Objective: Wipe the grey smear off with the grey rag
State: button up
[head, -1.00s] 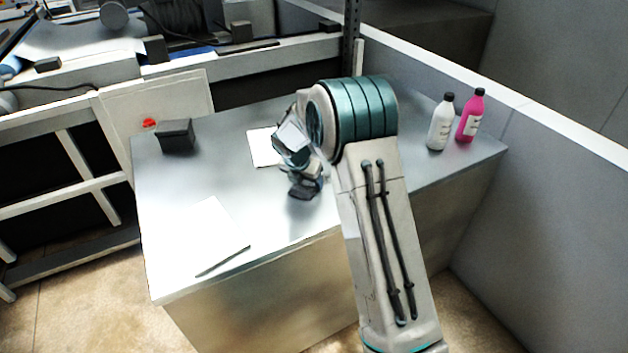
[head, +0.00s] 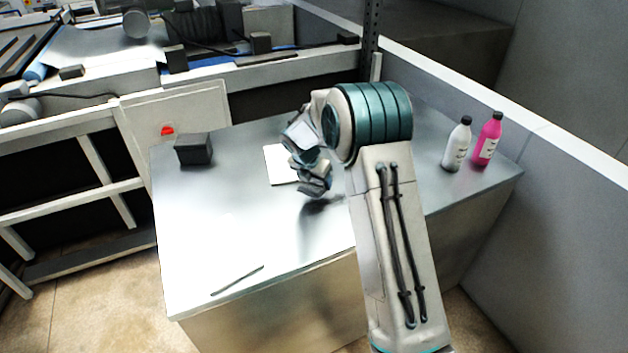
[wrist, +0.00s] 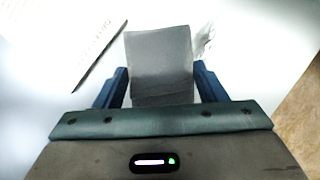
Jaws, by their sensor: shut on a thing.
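My gripper (wrist: 160,84) is shut on the grey rag (wrist: 158,52), which shows as a flat grey square between its blue fingers in the wrist view. A faint grey streaky patch (wrist: 204,40), seemingly the smear, shows on the bright worktop just right of the rag. The rag may hide part of it. In the head view my gripper (head: 317,180) is over the middle of the metal worktop (head: 215,215), with a dark shadow below it. I cannot tell whether the rag touches the surface.
A black box (head: 194,149) stands back left. A white sheet (head: 278,165) lies behind my gripper. A white bottle (head: 457,144) and a pink bottle (head: 487,139) stand at the right by the wall.

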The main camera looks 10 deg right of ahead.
jog(key=shift+a+r+p, duration=0.2)
jog(key=shift+r+p, duration=0.6)
jog(key=shift+r, duration=0.6)
